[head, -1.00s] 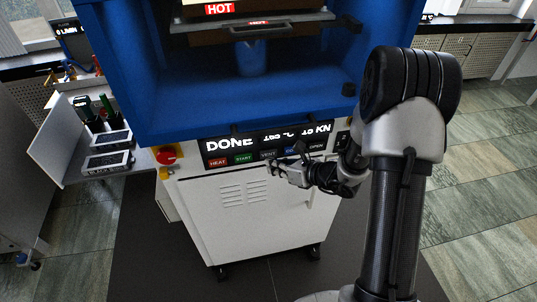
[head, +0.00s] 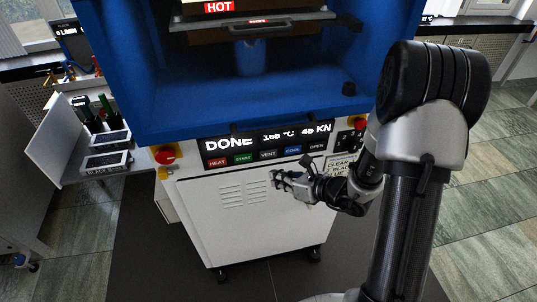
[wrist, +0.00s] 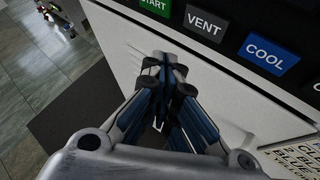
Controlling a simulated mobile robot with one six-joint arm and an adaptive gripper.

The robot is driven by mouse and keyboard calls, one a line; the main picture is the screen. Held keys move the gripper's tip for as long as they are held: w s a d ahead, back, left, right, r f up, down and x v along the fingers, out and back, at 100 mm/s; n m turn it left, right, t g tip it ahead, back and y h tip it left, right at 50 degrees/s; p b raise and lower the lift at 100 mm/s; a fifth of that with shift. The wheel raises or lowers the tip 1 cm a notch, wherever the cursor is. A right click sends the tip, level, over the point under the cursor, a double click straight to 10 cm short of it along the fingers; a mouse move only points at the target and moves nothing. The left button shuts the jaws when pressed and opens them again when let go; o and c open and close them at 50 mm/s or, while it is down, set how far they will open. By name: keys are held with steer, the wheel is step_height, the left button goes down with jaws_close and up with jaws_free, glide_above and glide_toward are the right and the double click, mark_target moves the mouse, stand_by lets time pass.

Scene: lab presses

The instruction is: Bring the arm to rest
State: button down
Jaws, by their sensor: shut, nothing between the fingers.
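My gripper (head: 278,179) is in front of the white lower cabinet of the blue press (head: 170,100), a little below its button row. It is shut and empty. In the wrist view my gripper (wrist: 163,62) has its fingertips together in front of the white panel, below the VENT button (wrist: 205,22) and left of the COOL button (wrist: 268,54). I cannot tell whether the fingertips touch the panel. The display (head: 265,140) reads DONE, about 165 °C and 45 KN. My arm reaches in from the right.
A red knob (head: 165,155) sits at the press's left front corner, and another red knob (head: 358,122) is at the right. A HOT sign (head: 219,7) shows at the platens. Open tiled floor (head: 495,215) lies right.

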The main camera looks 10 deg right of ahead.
stand_by(0.4)
steer(key=s+a+r+n+g+y, duration=0.2)
steer(key=s+a+r+n+g, duration=0.5)
steer(key=s+a+r+n, duration=0.8)
steer(key=s+d+r+n+t+h, duration=0.1)
steer(key=s+d+r+n+h, duration=0.1)
steer(key=s+d+n+h, duration=0.2)
steer(key=s+d+r+n+h, duration=0.3)
steer(key=s+d+n+h, duration=0.2)
steer(key=d+n, duration=0.5)
steer(key=shift+s+d+r+n+t+h, duration=0.15)
steer(key=shift+s+r+n+t+h, duration=0.2)
steer(key=shift+s+n, duration=0.6)
steer(key=shift+w+f, duration=0.15)
stand_by(0.5)
